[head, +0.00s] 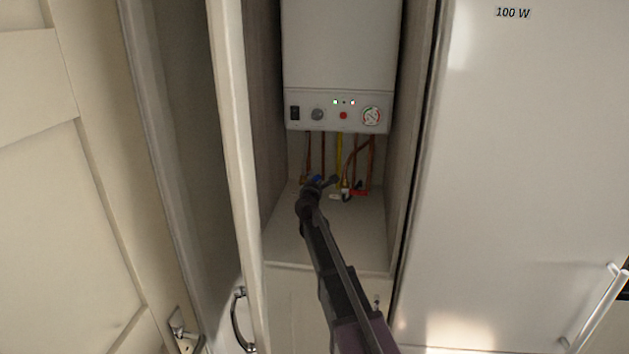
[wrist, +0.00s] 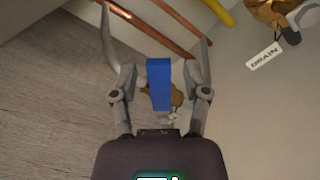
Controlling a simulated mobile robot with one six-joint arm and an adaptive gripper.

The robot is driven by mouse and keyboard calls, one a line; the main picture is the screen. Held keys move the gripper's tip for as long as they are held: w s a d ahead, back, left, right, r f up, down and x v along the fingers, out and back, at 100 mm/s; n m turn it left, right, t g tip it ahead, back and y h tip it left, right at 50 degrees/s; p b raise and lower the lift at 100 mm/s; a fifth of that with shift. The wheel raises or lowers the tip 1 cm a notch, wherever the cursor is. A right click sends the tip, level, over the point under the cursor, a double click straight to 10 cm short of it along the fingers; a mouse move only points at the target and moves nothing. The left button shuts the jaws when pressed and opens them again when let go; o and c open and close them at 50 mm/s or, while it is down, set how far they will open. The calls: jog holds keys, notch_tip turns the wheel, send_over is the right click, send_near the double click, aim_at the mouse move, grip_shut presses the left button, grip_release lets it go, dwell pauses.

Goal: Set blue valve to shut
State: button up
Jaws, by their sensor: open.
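The blue valve (head: 316,178) is low in the cupboard, under the white boiler, partly hidden by my gripper in the head view. In the wrist view its blue handle (wrist: 159,84) stands between my two fingers, lengthwise along the view, with a brass body (wrist: 177,96) behind it. My gripper (wrist: 156,35) is open, one finger on each side of the handle. Gaps show between the fingers and the handle, so I see no grip. In the head view my gripper (head: 319,185) is at the valve.
Copper pipes (head: 308,152) and a yellow pipe (head: 339,155) come down from the boiler (head: 340,50). A red valve (head: 359,190) is close on the right. A "DRAIN" tag (wrist: 265,57) hangs at upper right. Cupboard walls (head: 403,160) enclose both sides; the shelf (head: 360,240) in front is bare.

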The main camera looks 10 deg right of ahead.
grip_shut()
jog(key=shift+a, duration=0.25)
dwell(0.3)
